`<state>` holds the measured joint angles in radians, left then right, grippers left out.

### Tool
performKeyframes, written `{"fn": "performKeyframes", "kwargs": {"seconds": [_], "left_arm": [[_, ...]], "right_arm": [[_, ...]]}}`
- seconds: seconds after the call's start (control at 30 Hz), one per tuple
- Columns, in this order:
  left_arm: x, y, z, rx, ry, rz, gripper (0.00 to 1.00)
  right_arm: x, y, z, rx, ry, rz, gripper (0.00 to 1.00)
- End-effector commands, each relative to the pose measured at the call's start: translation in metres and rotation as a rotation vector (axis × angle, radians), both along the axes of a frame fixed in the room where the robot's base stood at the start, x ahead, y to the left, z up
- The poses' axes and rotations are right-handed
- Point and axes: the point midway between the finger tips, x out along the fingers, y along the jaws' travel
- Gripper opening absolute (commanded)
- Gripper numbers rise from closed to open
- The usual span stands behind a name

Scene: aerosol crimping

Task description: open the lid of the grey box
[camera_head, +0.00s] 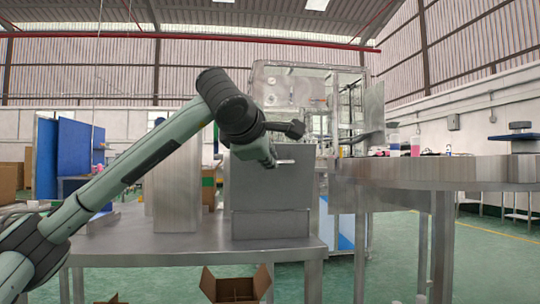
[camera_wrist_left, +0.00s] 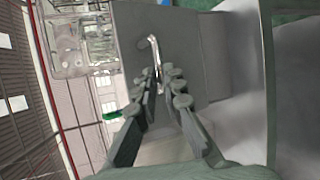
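The grey box (camera_head: 270,195) stands upright on a metal table, right of centre in the head view; its lid looks shut. A small pale handle (camera_head: 285,161) shows on its front near the top, and this handle (camera_wrist_left: 154,52) is larger in the left wrist view. My left gripper (camera_head: 272,163) is at the handle in front of the box. In the left wrist view, the fingertips of my left gripper (camera_wrist_left: 162,76) lie close on both sides of the handle and look shut on it. Part of the handle is hidden between the fingers. My right gripper is not in view.
The metal table (camera_head: 150,247) has bare room in front. A grey panel-like block (camera_head: 178,195) stands left of the box. A glazed machine (camera_head: 305,90) rises behind it. A metal counter (camera_head: 440,172) is to the right. An open cardboard box (camera_head: 235,287) sits below the table edge.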

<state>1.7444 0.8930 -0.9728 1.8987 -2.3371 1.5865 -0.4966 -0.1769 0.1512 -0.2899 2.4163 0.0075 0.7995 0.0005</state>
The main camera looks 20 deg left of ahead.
Motion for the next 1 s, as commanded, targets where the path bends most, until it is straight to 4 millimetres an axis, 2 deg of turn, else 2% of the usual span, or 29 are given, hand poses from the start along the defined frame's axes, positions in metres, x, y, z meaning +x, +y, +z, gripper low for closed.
{"fn": "performKeyframes", "kwargs": {"seconds": [0.03, 0.2, 0.53, 0.67, 1.0], "left_arm": [[0.004, 0.004, -0.025, 0.003, 0.059, 0.016, 0.14], [0.004, 0.004, -0.025, 0.004, 0.058, 0.015, 0.32], [-0.003, 0.001, -0.020, 0.006, 0.054, 0.011, 0.32], [-0.022, -0.003, -0.012, 0.008, 0.050, 0.007, 0.32], [-0.087, -0.015, 0.018, 0.008, 0.038, 0.007, 0.32]], "right_arm": [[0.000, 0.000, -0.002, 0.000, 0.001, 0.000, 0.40], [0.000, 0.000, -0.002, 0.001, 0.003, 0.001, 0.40], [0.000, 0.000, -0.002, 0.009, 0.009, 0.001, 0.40], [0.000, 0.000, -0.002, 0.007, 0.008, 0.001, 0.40], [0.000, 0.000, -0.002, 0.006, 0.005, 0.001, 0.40]]}}
